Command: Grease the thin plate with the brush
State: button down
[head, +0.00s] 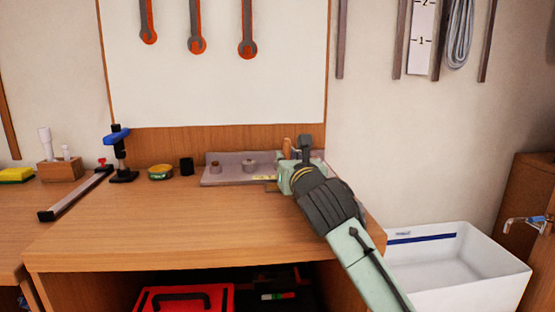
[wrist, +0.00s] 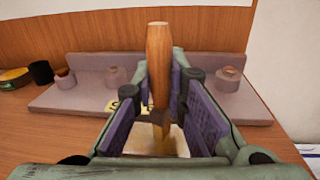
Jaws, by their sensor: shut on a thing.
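My gripper (head: 298,172) is over the back right of the workbench, shut on the brush. In the wrist view the brush has an upright wooden handle (wrist: 158,60) between the purple pads of my gripper (wrist: 168,88), with its tan lower end pointing down. In the head view only a bit of the handle (head: 287,146) shows. A pale flat patch (wrist: 140,142) lies below the brush end; whether it is the thin plate, and whether the brush touches it, I cannot tell. A grey stepped fixture (head: 222,178) with several round cups or knobs stands behind.
A black cylinder (head: 187,166), a green-and-yellow tin (head: 160,172) and a blue-topped clamp (head: 120,155) stand left of the fixture. The bench front (head: 150,235) is clear. A white bin (head: 455,275) is at the right. Wrenches (head: 196,44) hang on the back board.

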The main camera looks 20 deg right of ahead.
jog(key=shift+s+d, duration=0.25)
jog(key=shift+d, duration=0.6)
jog(key=shift+s+d, duration=0.25)
jog(key=shift+d, duration=0.55)
jog(key=shift+f, duration=0.1)
jog(key=shift+w+a+b, duration=0.15)
jog(key=shift+w+a, duration=0.25)
jog(key=shift+a, duration=1.05)
jog(key=shift+w+a+b, duration=0.2)
jog(key=shift+w+a, duration=0.25)
jog(key=shift+a, duration=1)
jog(key=shift+w+a+b, duration=0.15)
jog(key=shift+w+a, duration=0.25)
jog(key=shift+a, duration=1.05)
notch_tip(320, 180, up, 6)
jog(key=p, duration=0.4)
jog(key=shift+p, duration=0.35)
notch_tip(320, 180, up, 3)
jog(key=shift+r+p, duration=0.15)
jog(key=shift+p, duration=1)
